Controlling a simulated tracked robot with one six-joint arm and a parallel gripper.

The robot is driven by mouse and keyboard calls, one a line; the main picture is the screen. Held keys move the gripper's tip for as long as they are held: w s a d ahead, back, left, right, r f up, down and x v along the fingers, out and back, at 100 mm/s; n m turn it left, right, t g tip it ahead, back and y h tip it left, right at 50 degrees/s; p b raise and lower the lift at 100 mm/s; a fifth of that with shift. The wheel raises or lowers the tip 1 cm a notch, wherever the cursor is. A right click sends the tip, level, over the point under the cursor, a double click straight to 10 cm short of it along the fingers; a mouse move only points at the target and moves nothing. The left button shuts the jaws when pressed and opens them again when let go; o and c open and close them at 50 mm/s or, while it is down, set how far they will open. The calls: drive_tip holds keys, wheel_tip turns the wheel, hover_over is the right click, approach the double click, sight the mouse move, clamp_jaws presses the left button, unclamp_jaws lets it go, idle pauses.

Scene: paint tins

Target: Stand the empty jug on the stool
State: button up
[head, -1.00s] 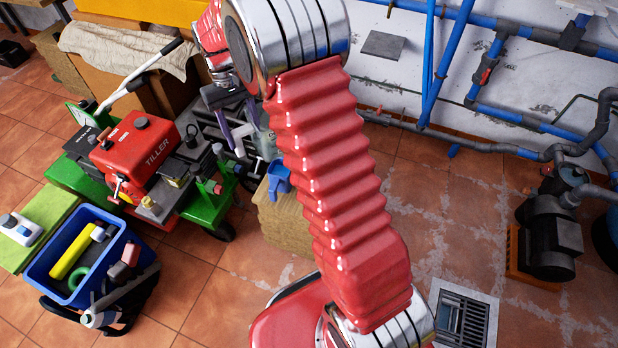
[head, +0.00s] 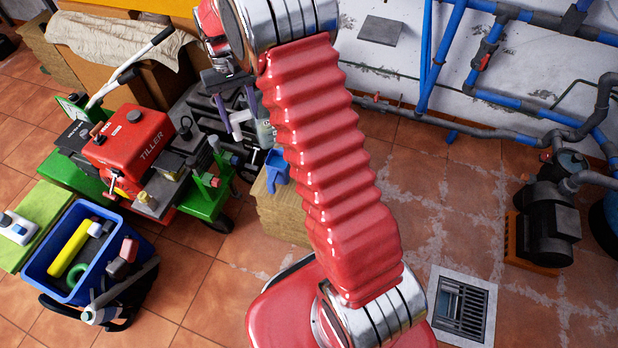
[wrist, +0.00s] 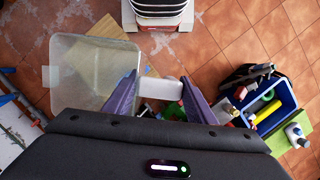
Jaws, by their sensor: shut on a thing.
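A clear, translucent jug (wrist: 80,75) hangs at the left of the wrist view, its white handle (wrist: 160,88) between the purple fingers of my gripper (wrist: 162,98). My gripper is shut on that handle. In the head view my gripper (head: 241,122) is partly behind my arm, and only a greyish sliver of the jug (head: 265,134) shows beside it. A straw-coloured, block-like stand (head: 283,218), perhaps the stool, is on the floor below and is partly hidden by my arm. A blue cup-like thing (head: 277,170) shows at its top left.
A red tiller (head: 130,145) on a green base stands left of the gripper. A pump (head: 548,222) and blue pipes (head: 440,60) are at right. Tiled floor around the drain (head: 462,305) is clear.

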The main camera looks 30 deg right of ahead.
drive_tip(key=d+f+m, duration=0.2)
drive_tip(key=d, duration=0.1)
drive_tip(key=w+d+f+m+y, duration=0.1)
drive_tip(key=d+f+m, duration=0.1)
drive_tip(key=d+f+m+t, duration=0.1)
drive_tip(key=d+f+m, duration=0.2)
drive_tip(key=shift+w+d+y, duration=0.25)
drive_tip(key=shift+d+y, duration=0.05)
drive_tip(key=shift+d, duration=0.05)
drive_tip(key=s+d+f+m+t, duration=0.2)
drive_tip(key=d+f+m, duration=0.6)
drive_tip(key=d, duration=0.4)
drive_tip(key=s+d+f+m+t, duration=0.2)
drive_tip(key=s+d+f+m, duration=0.3)
drive_tip(key=d+f+m, duration=0.3)
drive_tip(key=d+m, duration=0.3)
drive_tip(key=d, duration=0.2)
drive_tip(key=shift+d+f+m+t, duration=0.25)
drive_tip(key=shift+m+t, duration=0.05)
drive_tip(key=shift+f, duration=0.1)
drive_tip(key=shift+f, duration=3)
drive_tip(key=shift+f, duration=1.9)
